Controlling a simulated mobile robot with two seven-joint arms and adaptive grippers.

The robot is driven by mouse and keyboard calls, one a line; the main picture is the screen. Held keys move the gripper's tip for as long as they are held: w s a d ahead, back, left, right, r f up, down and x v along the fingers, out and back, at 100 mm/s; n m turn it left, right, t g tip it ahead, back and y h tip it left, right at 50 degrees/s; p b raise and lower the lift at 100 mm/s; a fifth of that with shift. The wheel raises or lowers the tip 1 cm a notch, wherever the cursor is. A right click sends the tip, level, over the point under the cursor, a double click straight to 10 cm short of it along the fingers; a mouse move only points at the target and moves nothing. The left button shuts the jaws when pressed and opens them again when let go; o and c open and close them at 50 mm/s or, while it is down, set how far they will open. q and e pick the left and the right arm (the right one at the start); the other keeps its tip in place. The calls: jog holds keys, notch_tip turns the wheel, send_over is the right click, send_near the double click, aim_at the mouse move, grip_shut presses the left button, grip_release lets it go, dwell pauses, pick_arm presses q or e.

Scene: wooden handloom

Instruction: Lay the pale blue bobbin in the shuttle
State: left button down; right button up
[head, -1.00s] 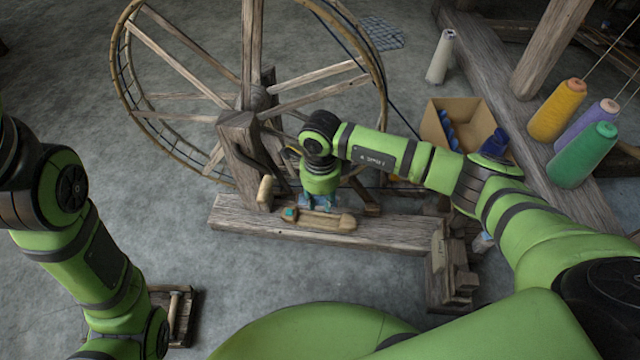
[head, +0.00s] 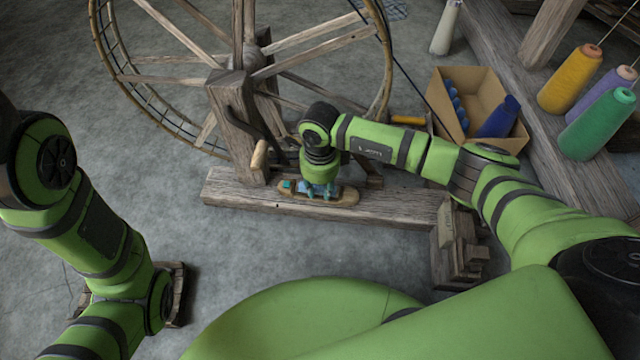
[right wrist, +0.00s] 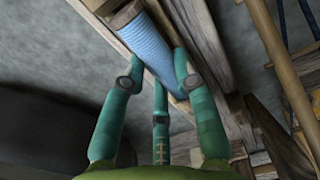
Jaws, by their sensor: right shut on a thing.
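In the head view the fingers mostly hide the bobbin. My left gripper is out of view; only its arm shows at left.
A wooden crank handle (head: 259,155) stands close to the left of my right gripper. The big spoked wheel (head: 250,75) rises behind. A cardboard box (head: 440,96) with blue things stands at right, near yellow (head: 570,80), lilac and green (head: 598,125) cones.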

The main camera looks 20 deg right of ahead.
jog(key=shift+f, duration=0.15)
jog(key=o, duration=0.9)
notch_tip(320, 180, up, 12)
